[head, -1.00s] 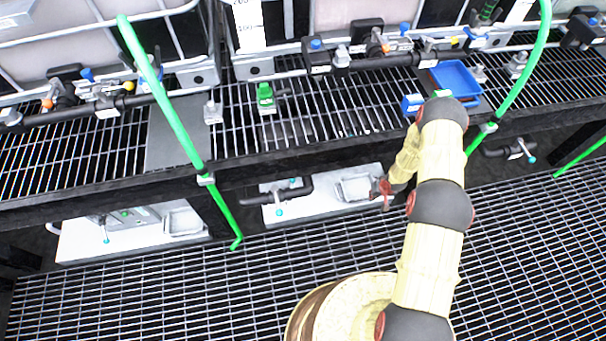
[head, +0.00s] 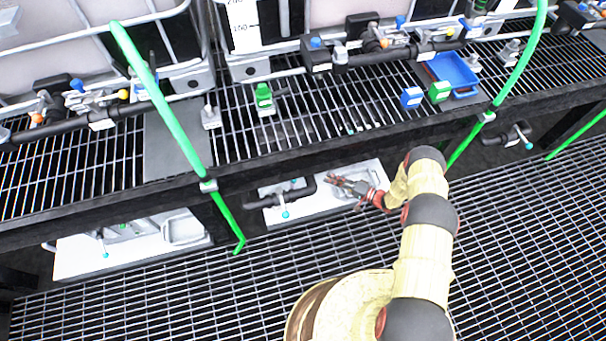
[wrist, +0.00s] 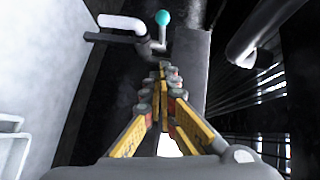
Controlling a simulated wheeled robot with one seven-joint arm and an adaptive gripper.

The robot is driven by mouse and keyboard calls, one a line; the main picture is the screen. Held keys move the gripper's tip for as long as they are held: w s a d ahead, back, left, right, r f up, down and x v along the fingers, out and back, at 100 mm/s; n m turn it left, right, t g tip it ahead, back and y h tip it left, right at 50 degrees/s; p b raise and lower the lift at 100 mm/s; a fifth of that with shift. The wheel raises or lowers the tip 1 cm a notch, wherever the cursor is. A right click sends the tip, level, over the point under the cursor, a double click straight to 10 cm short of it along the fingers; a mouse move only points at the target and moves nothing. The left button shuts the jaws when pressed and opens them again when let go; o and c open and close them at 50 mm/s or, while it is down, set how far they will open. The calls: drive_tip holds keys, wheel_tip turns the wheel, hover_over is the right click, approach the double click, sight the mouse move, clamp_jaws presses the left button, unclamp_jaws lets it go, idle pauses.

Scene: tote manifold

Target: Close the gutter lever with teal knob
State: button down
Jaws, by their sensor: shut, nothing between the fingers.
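A small teal knob (head: 285,214) sits on a lever hanging from a black pipe (head: 290,197) under the grated shelf, in front of a white panel. In the wrist view the teal knob (wrist: 162,17) stands on a thin grey stem beyond my fingertips, near the top. A white-ended bar (wrist: 122,22) lies left of it. My gripper (head: 333,181) is right of the lever in the head view, pointing left and apart from it. In the wrist view my gripper (wrist: 162,68) has its fingers together and empty. Contact with the lever is not seen.
Other teal-knobbed levers hang at the left (head: 105,254) and far right (head: 529,146). The shelf edge (head: 330,153) runs above my gripper. A green pole (head: 228,218) stands left of the lever. In the wrist view a dark pipe (wrist: 262,35) lies at the upper right.

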idle(0.4)
drive_tip(key=s+a+b+x, duration=0.1)
drive_tip(key=b+x, duration=0.3)
drive_tip(key=x, duration=0.9)
drive_tip(key=shift+s+f, duration=0.25)
drive_tip(key=shift+s, duration=0.5)
drive_tip(key=shift+a, duration=0.1)
drive_tip(key=shift+s+a+m+t+h+p, duration=0.2)
drive_tip(key=shift+m+t+h+p, duration=0.15)
drive_tip(key=shift+m+t+h, duration=0.25)
drive_tip(key=shift+s+a+m+t+h+p, duration=0.15)
drive_tip(key=shift+m+t+h+p, duration=0.2)
drive_tip(key=shift+m+t, duration=0.3)
